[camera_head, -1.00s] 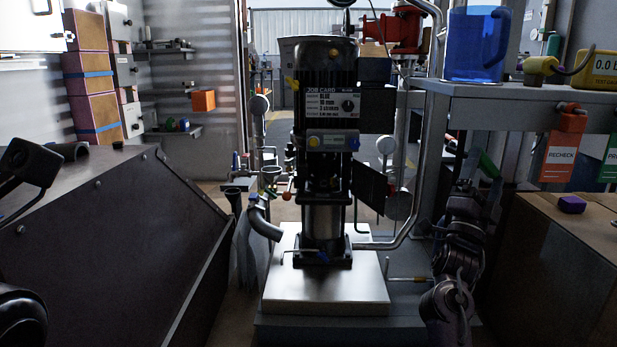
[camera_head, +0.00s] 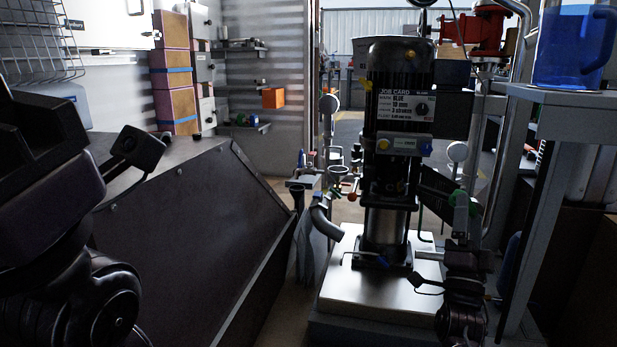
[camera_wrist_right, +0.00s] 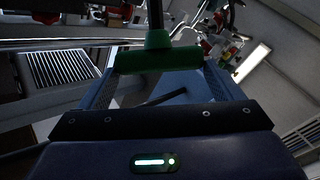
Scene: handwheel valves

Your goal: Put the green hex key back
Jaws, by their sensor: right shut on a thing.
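My right gripper (camera_head: 463,208) is to the right of the pump's lower body in the head view. It is shut on the green hex key (camera_head: 461,197), of which only a small green part shows there. In the right wrist view the key's green T-shaped handle (camera_wrist_right: 157,58) lies across between the fingers, and its dark shaft runs up out of the picture. My left arm's dark links fill the left side of the head view; its fingers do not show.
The pump (camera_head: 400,130), bearing a job card (camera_head: 405,108), stands on a pale plinth (camera_head: 370,290). A bench (camera_head: 575,108) with a blue jug (camera_head: 575,45) is at right. A large dark sloping cabinet (camera_head: 190,220) fills the left. A narrow floor gap lies between cabinet and plinth.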

